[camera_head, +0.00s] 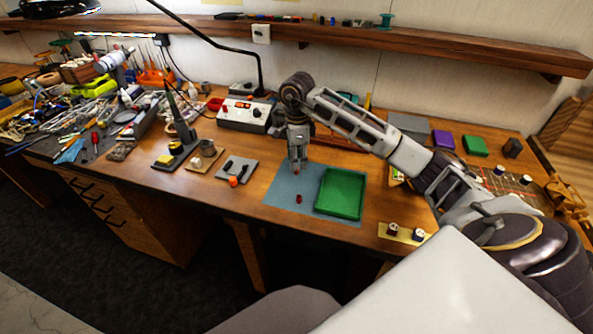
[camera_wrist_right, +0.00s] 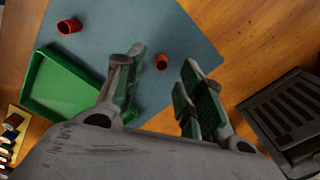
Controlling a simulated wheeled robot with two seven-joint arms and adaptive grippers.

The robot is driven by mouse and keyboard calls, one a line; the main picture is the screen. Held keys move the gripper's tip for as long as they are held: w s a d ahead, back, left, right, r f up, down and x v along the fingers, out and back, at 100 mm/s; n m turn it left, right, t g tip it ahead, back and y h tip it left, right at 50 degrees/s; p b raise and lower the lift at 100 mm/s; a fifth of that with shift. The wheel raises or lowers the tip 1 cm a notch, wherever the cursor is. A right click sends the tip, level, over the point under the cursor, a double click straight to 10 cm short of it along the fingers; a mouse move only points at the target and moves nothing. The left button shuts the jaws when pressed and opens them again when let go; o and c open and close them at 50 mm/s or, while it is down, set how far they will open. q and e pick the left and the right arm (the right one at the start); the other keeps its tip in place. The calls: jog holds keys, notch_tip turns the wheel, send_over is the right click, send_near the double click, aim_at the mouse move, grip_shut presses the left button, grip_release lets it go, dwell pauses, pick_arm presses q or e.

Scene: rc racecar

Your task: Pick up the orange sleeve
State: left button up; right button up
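The small orange sleeve (camera_wrist_right: 161,62) stands on the blue-grey mat (camera_wrist_right: 178,22) in the right wrist view. It shows between the two fingertips, beyond them. My right gripper (camera_wrist_right: 157,70) is open, with its fingers apart and nothing held. In the head view my right gripper (camera_head: 298,167) points down over the mat (camera_head: 279,190), left of the green tray (camera_head: 341,194); the orange sleeve is mostly hidden below it there. A red sleeve (camera_head: 299,199) lies on the mat nearer the front, and it also shows in the wrist view (camera_wrist_right: 68,26). My left gripper is not in view.
A grey holder (camera_head: 237,170) with an orange piece stands left of the mat. A control box (camera_head: 245,114) stands behind. The mat's front left is clear.

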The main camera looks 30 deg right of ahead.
aim_at(297, 173)
jog(key=shift+w+f, duration=0.1)
jog(key=shift+f, duration=1.8)
jog(key=c, duration=0.8)
